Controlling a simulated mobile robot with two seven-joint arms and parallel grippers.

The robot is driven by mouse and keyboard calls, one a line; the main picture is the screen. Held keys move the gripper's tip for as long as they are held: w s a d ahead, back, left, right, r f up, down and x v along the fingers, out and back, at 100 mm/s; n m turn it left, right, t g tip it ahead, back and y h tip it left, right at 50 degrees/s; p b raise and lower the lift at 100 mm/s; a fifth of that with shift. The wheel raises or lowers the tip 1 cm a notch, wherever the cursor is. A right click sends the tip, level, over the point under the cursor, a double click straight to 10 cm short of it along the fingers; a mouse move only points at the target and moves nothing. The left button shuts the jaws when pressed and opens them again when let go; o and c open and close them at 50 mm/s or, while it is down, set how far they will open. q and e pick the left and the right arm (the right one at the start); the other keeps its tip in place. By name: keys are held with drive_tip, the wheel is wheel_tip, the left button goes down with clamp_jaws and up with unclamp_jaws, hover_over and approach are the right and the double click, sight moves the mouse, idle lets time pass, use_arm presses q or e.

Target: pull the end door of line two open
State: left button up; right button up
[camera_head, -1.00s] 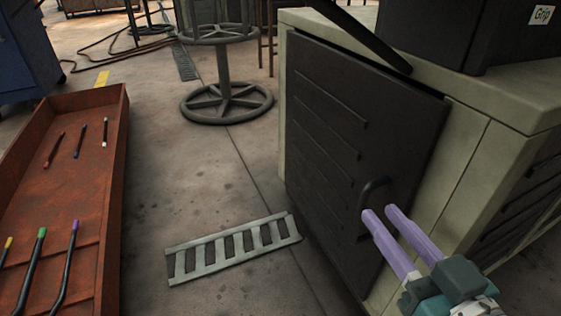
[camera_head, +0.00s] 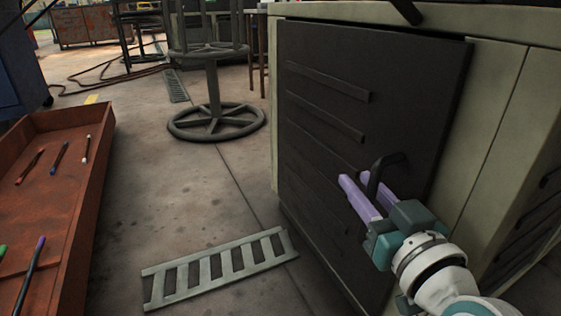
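The end door (camera_head: 310,60) is a dark grey slatted panel on the near end of a pale green cabinet (camera_head: 490,75). It looks flush or nearly flush with its frame. A black curved handle (camera_head: 399,158) stands out from the door's lower right part. My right gripper (camera_head: 355,178) has two lilac fingers and is at the handle, with the fingers apart. The handle's lower end overlaps the fingers, and I cannot tell whether they touch it. My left gripper is not in view.
A slatted metal grating (camera_head: 220,268) lies on the floor in front of the door. A rust-red tray (camera_head: 85,205) with several coloured-tipped rods is at the left. A round-based grey stand (camera_head: 215,122) is behind.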

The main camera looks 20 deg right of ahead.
drive_tip(key=shift+w, duration=0.35)
clamp_jaws()
idle(1.2)
